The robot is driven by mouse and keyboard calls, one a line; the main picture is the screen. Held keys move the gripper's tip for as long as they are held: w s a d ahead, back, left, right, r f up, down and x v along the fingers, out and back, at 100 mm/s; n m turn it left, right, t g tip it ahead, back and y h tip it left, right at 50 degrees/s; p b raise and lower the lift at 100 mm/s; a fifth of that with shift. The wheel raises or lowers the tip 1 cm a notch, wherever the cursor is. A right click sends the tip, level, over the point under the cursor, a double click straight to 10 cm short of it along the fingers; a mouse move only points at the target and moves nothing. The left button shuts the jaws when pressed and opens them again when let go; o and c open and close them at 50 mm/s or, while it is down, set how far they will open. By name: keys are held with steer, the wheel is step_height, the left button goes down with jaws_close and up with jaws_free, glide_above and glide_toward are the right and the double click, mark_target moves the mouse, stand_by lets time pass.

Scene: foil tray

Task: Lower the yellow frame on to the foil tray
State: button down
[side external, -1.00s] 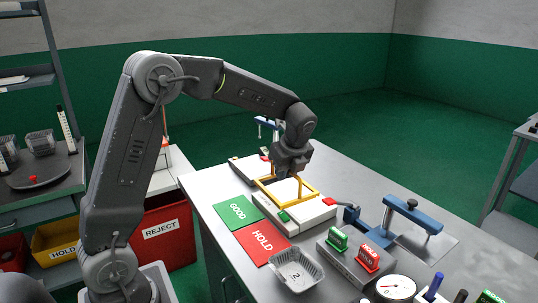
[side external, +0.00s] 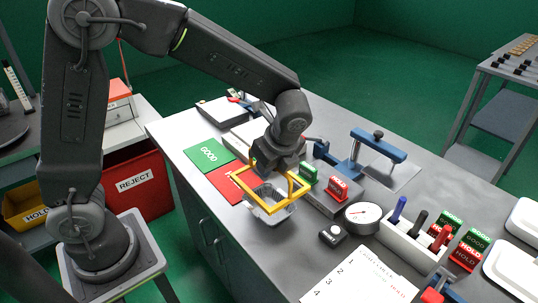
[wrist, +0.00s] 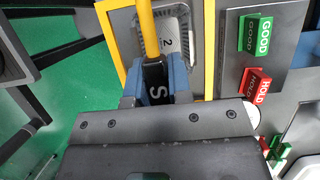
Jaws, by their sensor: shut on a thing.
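My gripper (side external: 272,170) is shut on the yellow frame (side external: 300,187), gripping its middle bar. In the wrist view, blue finger pads of my gripper (wrist: 155,80) close around a dark grip marked "S" on the yellow frame (wrist: 209,45). The foil tray (side external: 268,212) is a silver, open tray on the bench, directly under the frame in the side view. The frame appears to be held above the tray; the exact gap is hard to judge. In the wrist view, the foil tray (wrist: 176,22), marked "2", shows through the frame, partly hidden by its bar.
Green GOOD (side external: 208,153) and red HOLD (side external: 226,184) mats lie left of the tray. A grey block with GOOD and HOLD stamps (side external: 338,188) stands close on its right. A dial gauge (side external: 362,217) and a blue clamp (side external: 375,145) are further right.

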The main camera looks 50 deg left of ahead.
steer(key=shift+f, duration=2.65)
steer(key=shift+f, duration=0.65)
steer(key=c, duration=1)
jaws_free()
steer(key=shift+o, duration=0.2)
steer(key=v, duration=1.3)
steer(key=shift+d+r, duration=0.15)
steer(key=shift+r, duration=0.2)
steer(key=shift+s+r, duration=0.1)
steer(key=shift+r, duration=0.1)
steer(key=s+a+r+n+t+h, duration=0.2)
steer(key=s+a+n, duration=0.2)
steer(key=s+n, duration=0.4)
steer(key=s+a+r+n+t+h, duration=0.2)
steer(key=s+a+r+n+t, duration=0.1)
steer(key=s+n, duration=0.5)
steer(key=shift+a+n+t, duration=0.3)
steer(key=shift+a+n, duration=0.15)
steer(key=shift+n, duration=0.55)
